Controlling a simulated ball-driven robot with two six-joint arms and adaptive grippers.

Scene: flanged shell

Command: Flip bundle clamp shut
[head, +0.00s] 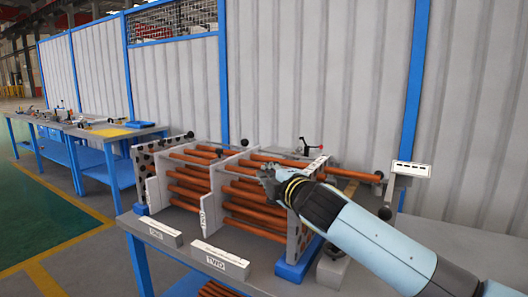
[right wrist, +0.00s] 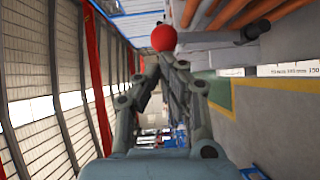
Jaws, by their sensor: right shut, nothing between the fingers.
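The tube bundle has several copper-coloured tubes (head: 187,190) running through upright pale plates (head: 215,195) on a workbench. My right gripper (head: 265,172) is shut and empty, in front of the upper tubes near the right end plate. In the right wrist view the closed fingers (right wrist: 172,66) point at a red ball knob (right wrist: 164,38) just beyond their tips; I cannot tell whether they touch it. My left gripper is not in view.
White labelled blocks (head: 228,262) lie along the bench's front edge. A blue support (head: 296,268) stands under the right end plate. A labelled box (head: 411,169) is at the right. A second blue bench (head: 85,130) with small items stands at the left. Corrugated wall panels (head: 300,70) rise behind.

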